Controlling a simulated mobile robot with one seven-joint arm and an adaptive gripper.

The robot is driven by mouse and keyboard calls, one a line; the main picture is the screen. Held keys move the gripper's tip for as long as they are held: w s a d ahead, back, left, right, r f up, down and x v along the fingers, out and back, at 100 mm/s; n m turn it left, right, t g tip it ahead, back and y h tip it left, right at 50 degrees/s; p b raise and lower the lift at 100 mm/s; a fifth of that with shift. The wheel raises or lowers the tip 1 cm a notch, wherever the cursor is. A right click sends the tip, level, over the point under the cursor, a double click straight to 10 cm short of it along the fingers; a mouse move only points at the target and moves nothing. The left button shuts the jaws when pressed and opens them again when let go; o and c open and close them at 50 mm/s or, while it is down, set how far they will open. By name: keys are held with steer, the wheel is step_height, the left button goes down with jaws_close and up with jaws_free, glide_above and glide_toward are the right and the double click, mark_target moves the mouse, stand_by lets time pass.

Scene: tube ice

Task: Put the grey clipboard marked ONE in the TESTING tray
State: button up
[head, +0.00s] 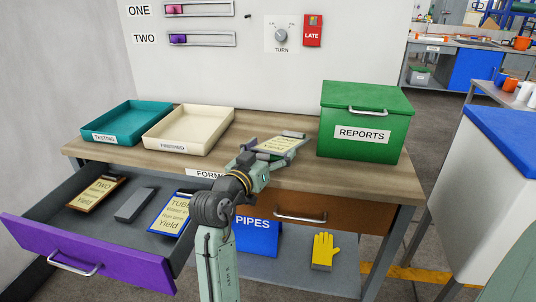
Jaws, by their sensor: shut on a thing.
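My gripper (264,154) is shut on a clipboard (284,144) with a grey edge and a pale yellow sheet. It holds the clipboard tilted over the right half of the workbench, between the cream tray and the green box. The word "Yield" shows on the sheet; its top line is too small to read. The teal TESTING tray (96,139) stands at the back left of the bench and looks empty. My arm hides part of the bench front.
The cream FINISHED tray (178,148) stands right of the teal tray. The green REPORTS box (362,150) is at the right. The purple drawer (100,262) is open, holding a brown-backed clipboard (96,193), a grey block (135,205) and a blue clipboard (172,214).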

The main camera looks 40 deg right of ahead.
steer(key=shift+w+d, duration=0.1)
steer(key=shift+w, duration=0.35)
steer(key=shift+w+d+p, duration=0.15)
steer(key=shift+w+p, duration=0.2)
steer(key=shift+w, duration=0.25)
step_height(320, 180, down, 3)
steer(key=shift+r+p, duration=0.2)
steer(key=shift+p, duration=0.25)
steer(key=shift+s+f, duration=0.1)
steer(key=shift+f, duration=0.25)
steer(key=shift+f+b, duration=0.3)
steer(key=shift+b, duration=0.05)
steer(key=o, duration=1.2)
steer(key=shift+r, duration=0.1)
steer(key=shift+o, duration=0.2)
steer(key=shift+r+p, duration=0.1)
steer(key=shift+p, duration=0.25)
